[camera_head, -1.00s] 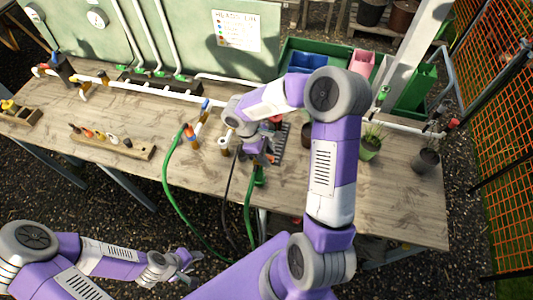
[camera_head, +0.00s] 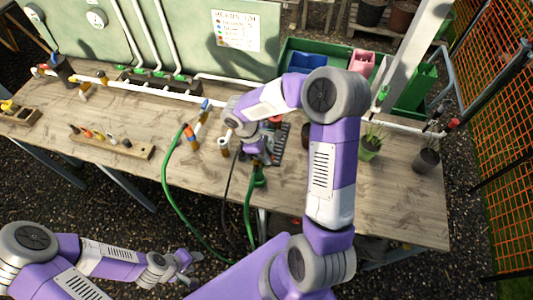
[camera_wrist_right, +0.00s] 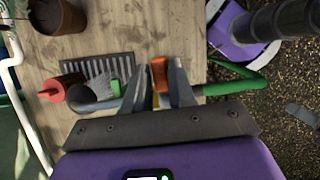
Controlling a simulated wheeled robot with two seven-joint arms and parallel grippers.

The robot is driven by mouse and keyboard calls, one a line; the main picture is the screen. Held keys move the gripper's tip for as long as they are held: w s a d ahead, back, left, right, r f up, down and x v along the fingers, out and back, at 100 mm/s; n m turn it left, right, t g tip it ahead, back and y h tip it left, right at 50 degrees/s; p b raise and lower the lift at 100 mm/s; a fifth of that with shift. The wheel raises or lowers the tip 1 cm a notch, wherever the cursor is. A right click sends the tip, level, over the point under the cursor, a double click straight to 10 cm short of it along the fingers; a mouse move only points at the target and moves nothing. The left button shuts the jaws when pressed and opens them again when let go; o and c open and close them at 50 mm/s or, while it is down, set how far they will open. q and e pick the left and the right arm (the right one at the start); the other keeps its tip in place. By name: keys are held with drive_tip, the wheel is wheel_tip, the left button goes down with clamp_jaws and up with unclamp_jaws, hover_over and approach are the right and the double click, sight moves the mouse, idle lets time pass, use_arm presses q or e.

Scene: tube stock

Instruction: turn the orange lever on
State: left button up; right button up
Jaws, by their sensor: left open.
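The orange lever (camera_wrist_right: 159,74) shows in the right wrist view, at a pipe with a green hose (camera_wrist_right: 235,82) to its right. My right gripper (camera_wrist_right: 160,88) has its fingers on either side of the lever; whether they touch it is unclear. In the head view my right gripper (camera_head: 259,159) is low over the bench beside the dark grate, and the lever is hidden there by my arm. My left gripper (camera_head: 187,264) is open and empty, in front of the bench and away from it.
A red fitting (camera_wrist_right: 68,88) and the dark grate (camera_wrist_right: 98,66) lie left of the lever in the wrist view. On the wooden bench (camera_head: 330,215) stand potted plants (camera_head: 369,146) at right and a wooden rack (camera_head: 111,144) at left. A white pipe runs along the back.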

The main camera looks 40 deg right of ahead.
drive_tip(key=o, duration=0.3)
drive_tip(key=v, duration=0.7)
drive_tip(key=shift+w+a+r, duration=0.1)
drive_tip(key=shift+r, duration=0.15)
idle(0.3)
